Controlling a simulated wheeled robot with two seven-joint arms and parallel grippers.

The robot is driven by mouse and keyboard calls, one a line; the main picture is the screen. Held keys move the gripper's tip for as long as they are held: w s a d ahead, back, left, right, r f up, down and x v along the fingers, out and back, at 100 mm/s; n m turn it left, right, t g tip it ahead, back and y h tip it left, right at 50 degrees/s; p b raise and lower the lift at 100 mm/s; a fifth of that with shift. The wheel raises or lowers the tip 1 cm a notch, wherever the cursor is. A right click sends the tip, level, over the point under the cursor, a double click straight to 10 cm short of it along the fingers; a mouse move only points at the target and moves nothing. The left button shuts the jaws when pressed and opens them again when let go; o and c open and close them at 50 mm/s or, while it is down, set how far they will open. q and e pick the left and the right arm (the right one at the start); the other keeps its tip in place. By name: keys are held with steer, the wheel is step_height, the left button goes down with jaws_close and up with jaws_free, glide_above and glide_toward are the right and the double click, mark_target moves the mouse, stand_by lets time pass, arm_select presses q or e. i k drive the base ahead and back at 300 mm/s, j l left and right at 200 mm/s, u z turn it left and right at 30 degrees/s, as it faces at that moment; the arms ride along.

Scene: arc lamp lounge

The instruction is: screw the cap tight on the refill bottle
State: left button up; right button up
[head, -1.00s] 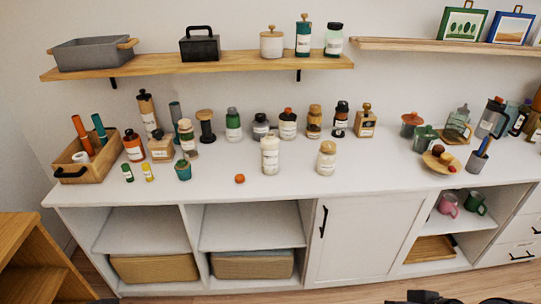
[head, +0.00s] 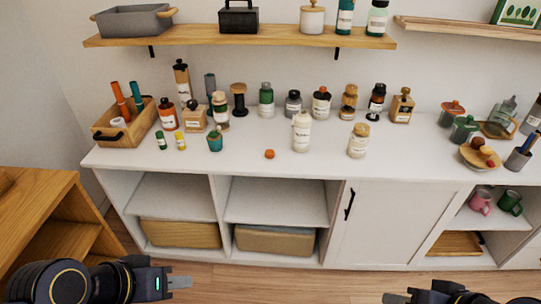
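A white labelled bottle (head: 301,134), which looks like the refill bottle, stands upright on the white counter, with a narrower pale top. Whether that top is a bare neck or a cap is too small to tell. A small orange-red cap-like piece (head: 269,154) lies on the counter to its left, apart from it. My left gripper (head: 180,283) is low at the left, in front of the cabinet and well short of the counter, with nothing seen in it. My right gripper (head: 394,298) shows only partly at the bottom edge. Both finger gaps are unclear.
A cream jar with a tan lid (head: 357,143) stands right of the bottle. Several bottles line the back, and a wooden caddy (head: 103,137) stands left. A wooden shelf (head: 260,41) hangs above. The counter's front strip (head: 330,168) is largely clear.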

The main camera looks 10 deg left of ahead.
mark_target(302, 121)
steer(key=i+l+u, duration=0.1)
steer(key=i+l, duration=0.85)
steer(key=l, duration=0.2)
steer(key=i+l+u, duration=0.15)
steer(key=i+l, duration=0.35)
steer(key=l, duration=0.15)
